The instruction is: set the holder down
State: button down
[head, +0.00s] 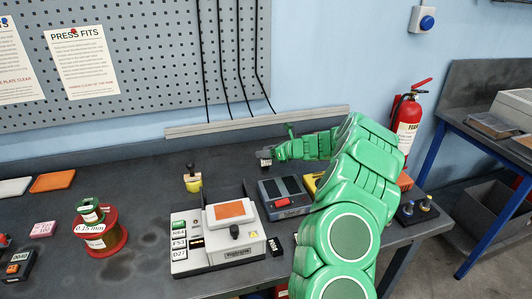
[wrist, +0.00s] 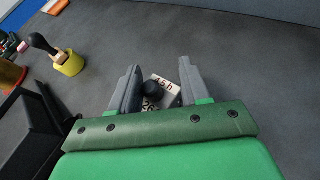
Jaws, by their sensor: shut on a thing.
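The holder is a small block with white labelled faces and a black round knob (wrist: 152,88); it sits between the two grey fingers of my gripper (wrist: 155,85) in the wrist view. In the head view my gripper (head: 268,155) reaches over the back of the dark bench, and the holder's small label (head: 265,163) shows just below the fingers. My gripper is shut on the holder. The holder is close to the bench top; I cannot tell whether it touches. The fingers hide part of its sides.
A yellow-based tool with a black knob (head: 193,180) stands left of my gripper. A labelled white machine (head: 233,243), a grey box with a red part (head: 283,197) and a red spool (head: 105,240) are nearer. The wall rail (head: 255,122) bounds the back. Bench around the holder is clear.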

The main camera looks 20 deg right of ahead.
jog(key=shift+f, duration=0.1)
jog(key=c, duration=0.5)
grip_release()
jog(key=shift+s+d+r, duration=0.1)
jog(key=shift+d+r, duration=0.05)
jog(key=shift+r, duration=0.05)
jog(key=v, duration=1.1)
jog(key=shift+s+d+r, duration=0.1)
jog(key=shift+s+r, duration=0.05)
jog(key=shift+s, duration=0.1)
